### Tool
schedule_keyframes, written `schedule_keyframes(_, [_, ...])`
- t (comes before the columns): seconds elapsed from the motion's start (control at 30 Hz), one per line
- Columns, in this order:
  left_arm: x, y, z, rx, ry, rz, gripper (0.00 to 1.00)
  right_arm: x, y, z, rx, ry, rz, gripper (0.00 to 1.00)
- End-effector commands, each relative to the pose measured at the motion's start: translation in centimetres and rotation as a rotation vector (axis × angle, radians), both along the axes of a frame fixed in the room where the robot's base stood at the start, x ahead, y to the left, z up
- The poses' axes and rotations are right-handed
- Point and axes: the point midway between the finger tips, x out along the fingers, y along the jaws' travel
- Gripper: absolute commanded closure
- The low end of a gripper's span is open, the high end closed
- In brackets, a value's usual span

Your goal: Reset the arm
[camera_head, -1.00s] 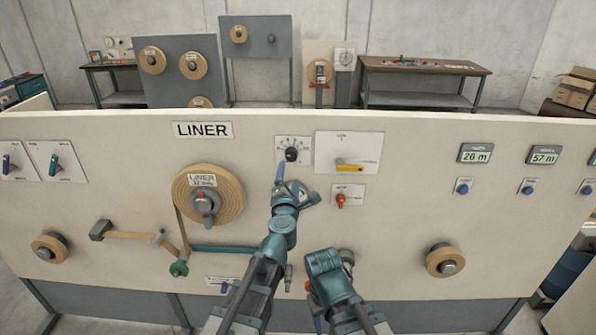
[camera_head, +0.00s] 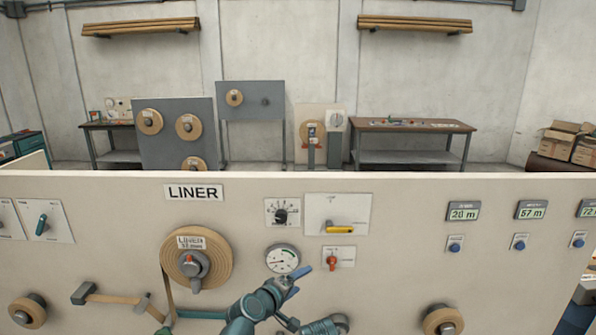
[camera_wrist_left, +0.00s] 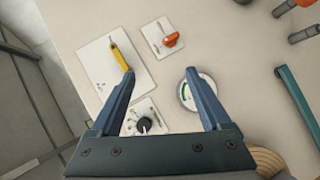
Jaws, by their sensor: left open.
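My left gripper (camera_head: 298,280) is in front of the LINER panel (camera_head: 110,205), just below and right of the round gauge (camera_head: 282,259). In the left wrist view my left gripper (camera_wrist_left: 160,72) is open with nothing between its fingers. There the black dial knob (camera_wrist_left: 145,125) lies near the left finger, and the gauge (camera_wrist_left: 183,93) is partly hidden behind the right finger. The yellow lever (camera_wrist_left: 119,62) and the red switch (camera_wrist_left: 170,41) lie beyond.
The LINER roll (camera_head: 215,255) is left of my left arm. Displays (camera_head: 464,212) are farther right. A bench (camera_head: 410,126) stands far behind.

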Motion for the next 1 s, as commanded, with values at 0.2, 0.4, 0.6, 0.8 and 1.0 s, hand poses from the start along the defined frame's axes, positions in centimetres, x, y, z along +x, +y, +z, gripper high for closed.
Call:
schedule_keyframes(0.2, [-7.1, 4.9, -9.2, 0.533, 0.247, -0.300, 0.19, 0.0, 0.0, 0.0, 0.000, 0.000, 0.000, 0.50])
schedule_keyframes(0.4, [-12.3, 10.5, -13.1, 0.797, 0.463, -0.446, 0.19, 0.0, 0.0, 0.0, 0.000, 0.000, 0.000, 0.50])
schedule_keyframes(0.6, [-16.7, 15.4, -14.5, 0.963, 0.658, -0.537, 0.19, 0.0, 0.0, 0.0, 0.000, 0.000, 0.000, 0.50])
schedule_keyframes(0.8, [-19.1, 13.8, -16.3, 1.050, 0.712, -0.638, 0.19, 0.0, 0.0, -1.6, 0.000, 0.000, 0.000, 0.50])
schedule_keyframes(1.0, [-21.1, 9.9, -17.9, 1.119, 0.705, -0.744, 0.19, 0.0, 0.0, -3.2, 0.000, 0.000, 0.000, 0.50])
